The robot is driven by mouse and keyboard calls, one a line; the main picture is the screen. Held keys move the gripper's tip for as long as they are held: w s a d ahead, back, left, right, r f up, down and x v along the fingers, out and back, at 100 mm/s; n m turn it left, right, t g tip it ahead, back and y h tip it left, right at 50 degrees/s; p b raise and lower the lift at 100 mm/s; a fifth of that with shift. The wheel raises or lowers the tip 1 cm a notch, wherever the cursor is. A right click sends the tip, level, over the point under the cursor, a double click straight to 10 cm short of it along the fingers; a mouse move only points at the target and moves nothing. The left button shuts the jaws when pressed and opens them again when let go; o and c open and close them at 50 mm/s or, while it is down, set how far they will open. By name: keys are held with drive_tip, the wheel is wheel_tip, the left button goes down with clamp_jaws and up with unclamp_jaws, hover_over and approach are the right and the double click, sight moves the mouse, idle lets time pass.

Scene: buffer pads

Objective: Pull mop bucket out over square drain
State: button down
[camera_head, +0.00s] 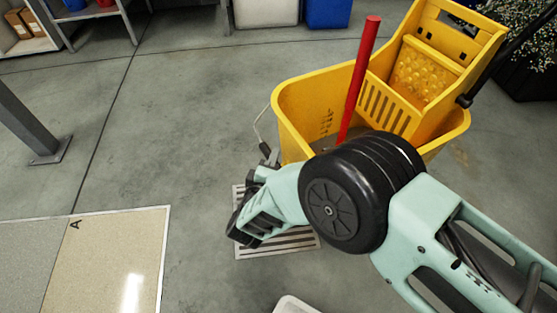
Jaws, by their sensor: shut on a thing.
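The yellow mop bucket (292,100) stands upright at upper right, with a wringer (425,75) and a red mop handle (361,75) rising from it. A thin wire handle (257,122) hangs at its left side. The slotted metal square drain (275,247) lies in the floor below and left of the bucket, partly covered by my arm. My gripper (250,205) is over the drain's left part, near the lower end of the wire handle. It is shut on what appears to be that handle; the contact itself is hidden. My arm hides the bucket's lower front.
A beige floor panel marked A (110,255) lies at lower left. A grey post (30,125) stands at left. A blue bin (328,12) and shelving are at the back, a dark planter (525,80) at right. A white object (296,306) shows at the bottom edge. Floor left of the drain is clear.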

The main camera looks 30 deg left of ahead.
idle(0.3)
drive_tip(key=c, duration=1.3)
unclamp_jaws()
drive_tip(key=shift+o, duration=0.2)
drive_tip(key=p+v, duration=0.5)
drive_tip(key=v, duration=1.2)
drive_tip(key=shift+s+p, duration=0.2)
drive_tip(key=shift+p, duration=0.1)
